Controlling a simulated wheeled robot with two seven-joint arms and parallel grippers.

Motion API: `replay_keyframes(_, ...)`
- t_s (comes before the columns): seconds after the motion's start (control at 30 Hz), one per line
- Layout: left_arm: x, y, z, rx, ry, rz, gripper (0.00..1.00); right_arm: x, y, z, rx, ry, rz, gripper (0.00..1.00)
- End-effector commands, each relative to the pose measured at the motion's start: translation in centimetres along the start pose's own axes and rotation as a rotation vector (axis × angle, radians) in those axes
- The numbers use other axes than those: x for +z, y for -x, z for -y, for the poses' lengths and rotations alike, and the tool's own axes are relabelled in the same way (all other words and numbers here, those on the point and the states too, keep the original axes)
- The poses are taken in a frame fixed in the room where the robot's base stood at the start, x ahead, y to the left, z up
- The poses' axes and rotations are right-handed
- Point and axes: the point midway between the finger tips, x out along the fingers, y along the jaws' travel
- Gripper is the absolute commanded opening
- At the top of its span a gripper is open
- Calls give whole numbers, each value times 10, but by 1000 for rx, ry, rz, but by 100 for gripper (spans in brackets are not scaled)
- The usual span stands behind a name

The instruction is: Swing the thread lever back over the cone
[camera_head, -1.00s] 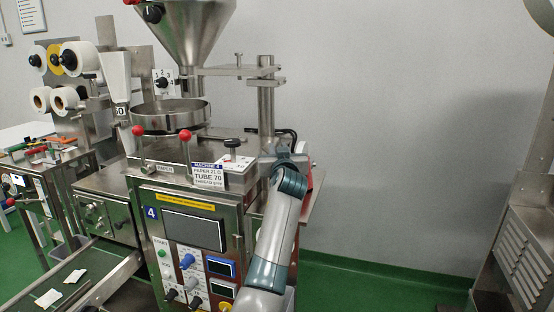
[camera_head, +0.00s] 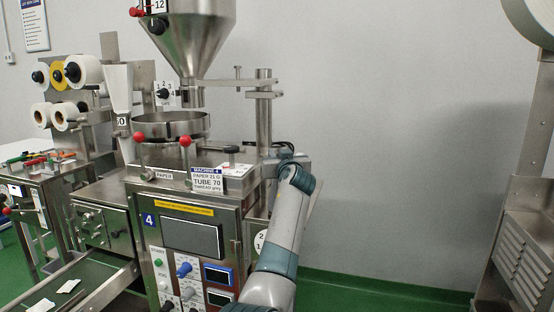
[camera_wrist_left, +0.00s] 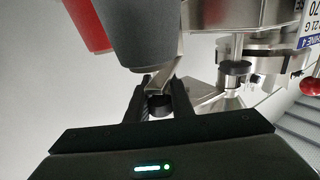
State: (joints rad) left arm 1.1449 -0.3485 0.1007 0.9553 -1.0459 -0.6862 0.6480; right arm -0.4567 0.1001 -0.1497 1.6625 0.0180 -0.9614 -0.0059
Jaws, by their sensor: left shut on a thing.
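The thread lever (camera_wrist_left: 167,74) is a thin bent metal strip, seen in the left wrist view. Its dark end knob (camera_wrist_left: 160,106) is between the fingers of my left gripper (camera_wrist_left: 157,98), which is shut on it. The grey cone (camera_wrist_left: 142,32) is just beyond the fingertips, and the strip shows beside its near end. I cannot tell whether they touch. In the head view my left gripper (camera_head: 282,157) is at the right rear of the machine, and its fingers, the lever and the cone are hidden there. My right gripper is in neither view.
A red cone (camera_wrist_left: 88,22) stands beside the grey one. The machine (camera_head: 190,230) carries a hopper (camera_head: 190,35), a round pan (camera_head: 170,124), red-knobbed levers (camera_head: 140,139) and a label (camera_head: 207,181). The wall side right of my arm is open.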

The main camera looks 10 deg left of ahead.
Motion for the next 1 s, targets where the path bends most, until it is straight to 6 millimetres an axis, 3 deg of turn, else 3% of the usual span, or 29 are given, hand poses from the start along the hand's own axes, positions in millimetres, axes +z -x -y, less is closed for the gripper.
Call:
replay_keyframes(0.4,-4,0,-1,0,0,-5,0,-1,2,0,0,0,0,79)
replay_keyframes(0.43,-4,0,-1,0,1,-5,28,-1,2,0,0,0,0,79)
replay_keyframes(0.5,-4,0,-1,0,0,-5,40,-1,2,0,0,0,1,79)
replay_keyframes(1.0,-11,0,-1,-1,1,-3,40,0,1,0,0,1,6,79)
